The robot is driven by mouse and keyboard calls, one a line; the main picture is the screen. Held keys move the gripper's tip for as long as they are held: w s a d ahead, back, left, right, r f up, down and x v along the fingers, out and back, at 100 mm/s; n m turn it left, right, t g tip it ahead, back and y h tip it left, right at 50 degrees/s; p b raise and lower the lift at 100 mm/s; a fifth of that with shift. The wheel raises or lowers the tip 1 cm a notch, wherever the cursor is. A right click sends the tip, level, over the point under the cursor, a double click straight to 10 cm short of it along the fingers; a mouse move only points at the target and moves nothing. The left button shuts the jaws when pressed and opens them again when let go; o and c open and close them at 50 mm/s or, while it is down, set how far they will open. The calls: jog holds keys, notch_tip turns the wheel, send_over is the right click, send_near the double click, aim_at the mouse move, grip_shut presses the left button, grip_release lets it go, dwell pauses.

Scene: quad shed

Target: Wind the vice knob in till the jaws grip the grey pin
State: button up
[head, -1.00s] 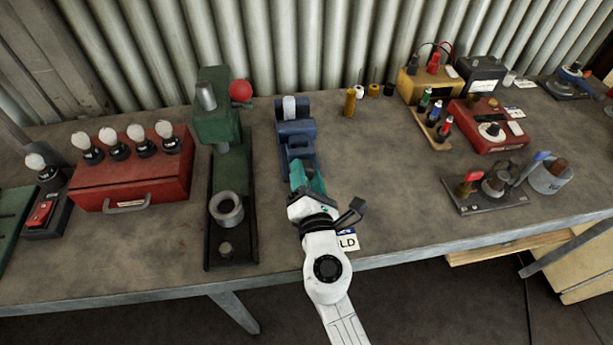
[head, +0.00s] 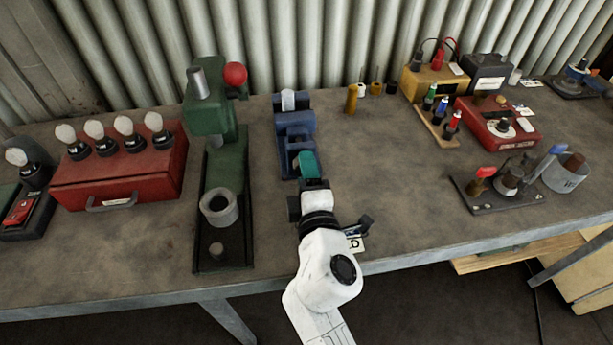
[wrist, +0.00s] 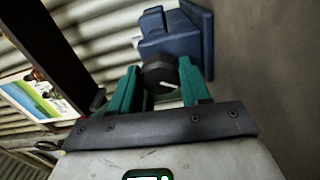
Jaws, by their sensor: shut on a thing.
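The blue vice (head: 294,130) stands on the bench in the middle of the head view; its blue body also shows in the wrist view (wrist: 180,36). The light grey pin (head: 288,98) stands upright at the vice's far end. I cannot tell whether the jaws touch it. The dark round knob (wrist: 160,76) with a white mark faces me at the vice's near end. My gripper (wrist: 160,80), with green fingers, is shut on the knob, one finger on each side. In the head view my gripper (head: 308,165) hides the knob.
A green press (head: 215,115) with a red ball handle stands close on the left. A red box with several bulbs (head: 120,175) is farther left. The bench right of the vice is clear up to the red-handled switch (head: 480,181).

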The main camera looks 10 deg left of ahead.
jog(key=shift+f+m+b, duration=0.2)
jog(key=shift+m+b, duration=0.1)
jog(key=shift+m, duration=0.2)
jog(key=o, duration=1.1)
jog(key=shift+r, duration=0.15)
jog(key=shift+c, duration=0.2)
jog(key=b+v, duration=0.1)
jog(key=v, duration=0.9)
jog(key=shift+s+d, duration=0.1)
jog(key=shift+s, duration=0.3)
